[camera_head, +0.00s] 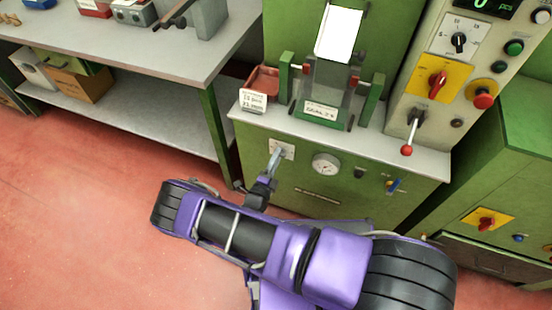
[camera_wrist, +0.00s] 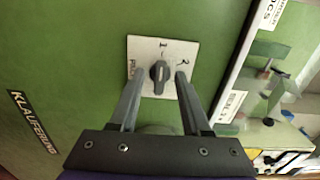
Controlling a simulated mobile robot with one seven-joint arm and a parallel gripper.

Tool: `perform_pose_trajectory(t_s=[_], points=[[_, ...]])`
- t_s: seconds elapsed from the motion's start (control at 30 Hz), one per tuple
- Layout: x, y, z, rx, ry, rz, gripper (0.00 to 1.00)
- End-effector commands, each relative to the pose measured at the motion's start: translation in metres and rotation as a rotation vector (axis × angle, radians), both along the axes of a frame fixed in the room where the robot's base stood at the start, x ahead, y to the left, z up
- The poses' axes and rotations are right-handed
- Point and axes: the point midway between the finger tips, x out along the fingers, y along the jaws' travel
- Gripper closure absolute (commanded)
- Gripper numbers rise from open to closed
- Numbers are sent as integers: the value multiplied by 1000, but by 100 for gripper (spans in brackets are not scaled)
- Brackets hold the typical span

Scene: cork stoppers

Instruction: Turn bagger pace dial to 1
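The pace dial is a dark grey knob (camera_wrist: 160,72) on a square white plate (camera_wrist: 150,47) on the green machine front. The plate carries the word PACE at its left edge, a 1 at the top and what looks like a 2 at upper right. The knob's ridge runs roughly up and down in the wrist view; its exact setting is hard to read. My gripper (camera_wrist: 159,78) is open, with one finger on each side of the knob and visible gaps. In the head view my gripper (camera_head: 275,161) is in front of the plate (camera_head: 289,150) and hides the knob.
A round gauge (camera_head: 326,164), a dark knob (camera_head: 359,173) and a blue-handled valve (camera_head: 394,185) sit right of the dial. A red-tipped lever (camera_head: 407,149) juts out above them. A grey bench (camera_head: 180,60) stands at left; the red floor before it is clear.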

Motion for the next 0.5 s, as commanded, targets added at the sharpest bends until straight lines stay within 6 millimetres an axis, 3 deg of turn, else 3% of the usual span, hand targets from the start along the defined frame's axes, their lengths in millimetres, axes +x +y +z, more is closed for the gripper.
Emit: perform_pose_trajectory(t_s=[0.27,0.5], points=[[-7,4,0,2,-1,2,52],[-50,20,1,2,0,5,52]])
